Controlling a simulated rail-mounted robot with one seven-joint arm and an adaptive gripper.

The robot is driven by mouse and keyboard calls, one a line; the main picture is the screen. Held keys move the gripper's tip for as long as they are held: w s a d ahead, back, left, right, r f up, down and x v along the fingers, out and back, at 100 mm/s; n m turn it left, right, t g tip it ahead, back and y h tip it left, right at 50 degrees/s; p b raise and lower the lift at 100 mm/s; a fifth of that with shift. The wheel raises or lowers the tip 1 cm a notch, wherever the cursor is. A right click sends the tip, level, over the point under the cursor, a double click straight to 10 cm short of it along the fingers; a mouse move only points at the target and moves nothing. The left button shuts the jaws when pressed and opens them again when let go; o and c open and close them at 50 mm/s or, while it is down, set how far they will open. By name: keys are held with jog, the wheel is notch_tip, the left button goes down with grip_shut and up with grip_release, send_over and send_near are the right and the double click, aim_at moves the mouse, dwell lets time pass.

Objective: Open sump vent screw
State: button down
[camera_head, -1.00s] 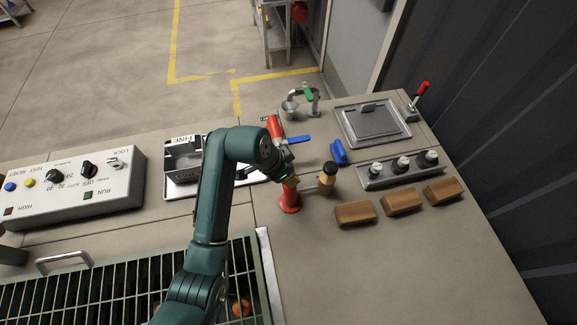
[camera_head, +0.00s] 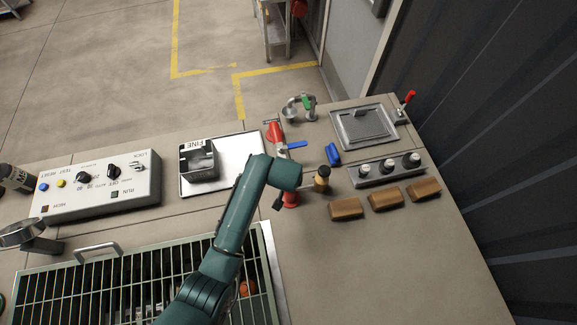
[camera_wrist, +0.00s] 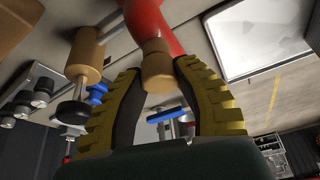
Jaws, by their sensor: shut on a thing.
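In the wrist view, a brass-coloured round screw head (camera_wrist: 157,68) sticks out from a red pipe body (camera_wrist: 152,22). My gripper's yellow ribbed fingers (camera_wrist: 160,76) are closed around its two sides. How far the screw is turned cannot be told.
A brass-topped handle (camera_head: 322,178) stands just right of the red fitting. Blue-handled valve (camera_head: 296,144) and blue lever (camera_head: 333,154) are behind. Wooden blocks (camera_head: 385,199) lie right; a grate (camera_head: 120,290) is front left. Bench right of the grate is clear.

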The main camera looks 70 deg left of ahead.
jog(key=n+g, duration=0.1)
jog(key=n, duration=0.1)
jog(key=n+g+p, duration=0.1)
jog(key=n, duration=0.2)
jog(key=shift+d+f+n, duration=0.1)
jog(key=shift+f+n, duration=0.1)
jog(key=shift+n, duration=0.1)
jog(key=n+g, duration=0.1)
jog(key=n, duration=0.1)
jog(key=n+g+b, duration=0.1)
jog(key=n, duration=0.2)
jog(key=shift+h, duration=0.3)
jog(key=shift+s, duration=0.1)
jog(key=c, duration=0.7)
grip_release()
jog(key=shift+r, duration=0.1)
jog(key=shift+r, duration=0.2)
jog(key=v, duration=1.1)
jog(key=shift+w+d+r, duration=0.15)
jog(key=shift+w+r, duration=0.1)
